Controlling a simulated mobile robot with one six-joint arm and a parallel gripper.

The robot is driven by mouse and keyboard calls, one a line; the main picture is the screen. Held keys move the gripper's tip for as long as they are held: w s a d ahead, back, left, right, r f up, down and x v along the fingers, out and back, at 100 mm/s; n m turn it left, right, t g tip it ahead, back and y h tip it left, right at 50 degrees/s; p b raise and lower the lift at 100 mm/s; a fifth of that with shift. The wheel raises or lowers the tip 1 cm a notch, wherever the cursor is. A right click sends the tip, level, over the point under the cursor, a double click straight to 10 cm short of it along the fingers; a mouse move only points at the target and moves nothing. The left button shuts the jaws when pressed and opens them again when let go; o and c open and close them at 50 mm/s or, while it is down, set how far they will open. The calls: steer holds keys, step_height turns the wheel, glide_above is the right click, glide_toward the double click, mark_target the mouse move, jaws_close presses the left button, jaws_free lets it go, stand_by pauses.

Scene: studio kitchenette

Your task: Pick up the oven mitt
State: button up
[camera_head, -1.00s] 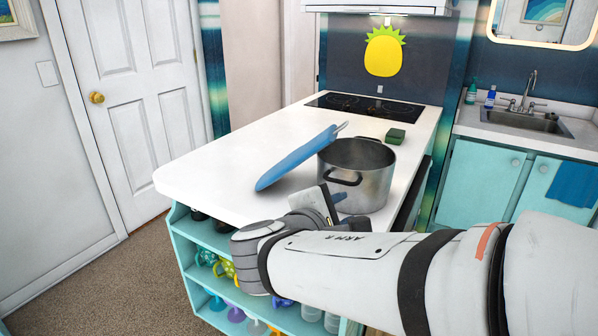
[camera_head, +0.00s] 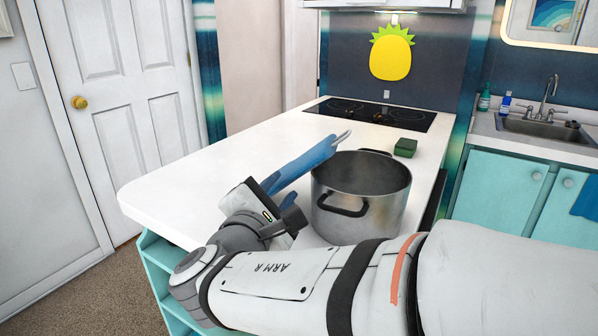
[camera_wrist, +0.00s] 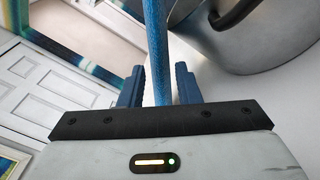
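The blue oven mitt (camera_head: 302,166) stands on its thin edge above the white counter, tilted, with its upper end near the pot's rim. A metallic tip shows at that end. Whether it touches the pot is unclear. My gripper (camera_head: 281,193) is at the mitt's near, lower end, which it partly hides. In the wrist view, the mitt (camera_wrist: 157,50) runs as a narrow blue strip between the two blue fingers of my gripper (camera_wrist: 159,84). Narrow gaps show on both sides, so the gripper is open around it.
A large steel pot (camera_head: 362,193) stands just right of my gripper; its wall is also close in the wrist view (camera_wrist: 262,40). A green sponge (camera_head: 405,147) and black cooktop (camera_head: 372,114) lie farther back. The white counter (camera_head: 190,185) is clear to the left.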

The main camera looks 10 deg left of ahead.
mark_target(295, 170)
steer(key=w, duration=0.4)
steer(key=w+d, duration=0.1)
steer(key=w, duration=0.2)
steer(key=shift+d+r+b, duration=0.1)
steer(key=shift+r+b, duration=0.2)
steer(key=shift+b, duration=0.1)
jaws_close()
steer(key=shift+r, duration=0.1)
